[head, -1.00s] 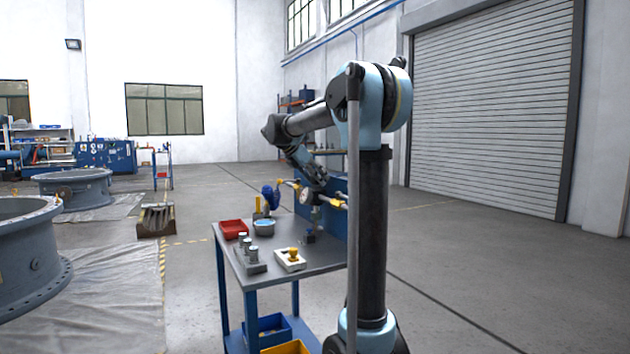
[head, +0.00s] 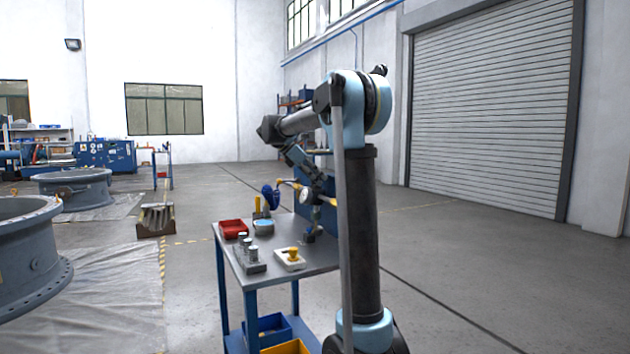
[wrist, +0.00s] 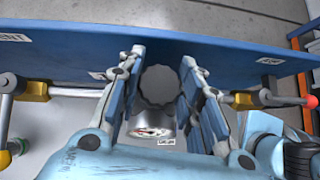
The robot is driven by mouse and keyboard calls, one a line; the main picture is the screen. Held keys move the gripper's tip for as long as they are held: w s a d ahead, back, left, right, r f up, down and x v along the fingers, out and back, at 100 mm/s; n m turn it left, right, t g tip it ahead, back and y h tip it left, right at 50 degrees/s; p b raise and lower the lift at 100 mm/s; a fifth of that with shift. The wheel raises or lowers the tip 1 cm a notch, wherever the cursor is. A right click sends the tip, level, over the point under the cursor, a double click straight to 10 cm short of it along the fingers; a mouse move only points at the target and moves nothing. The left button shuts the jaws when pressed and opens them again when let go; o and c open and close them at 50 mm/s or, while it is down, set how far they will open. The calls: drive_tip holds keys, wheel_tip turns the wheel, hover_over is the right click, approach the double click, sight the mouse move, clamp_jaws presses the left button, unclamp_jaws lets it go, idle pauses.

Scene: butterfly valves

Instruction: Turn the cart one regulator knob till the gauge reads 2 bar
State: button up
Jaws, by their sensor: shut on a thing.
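The dark, scalloped regulator knob (wrist: 158,86) sits between the two blue fingers of my gripper (wrist: 163,62) in the wrist view. My gripper is shut on the knob. The round gauge (wrist: 152,130) is just below the knob in that view, its dial steeply foreshortened, so I cannot read its needle. In the head view the gauge (head: 306,199) shows as a small pale dial at the cart's blue back panel, too small to read. My gripper is partly hidden there by my arm.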

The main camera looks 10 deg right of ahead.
drive_tip(key=o, duration=1.1)
drive_tip(key=shift+a, duration=0.1)
drive_tip(key=v, duration=1.1)
drive_tip(key=shift+a+r, duration=0.3)
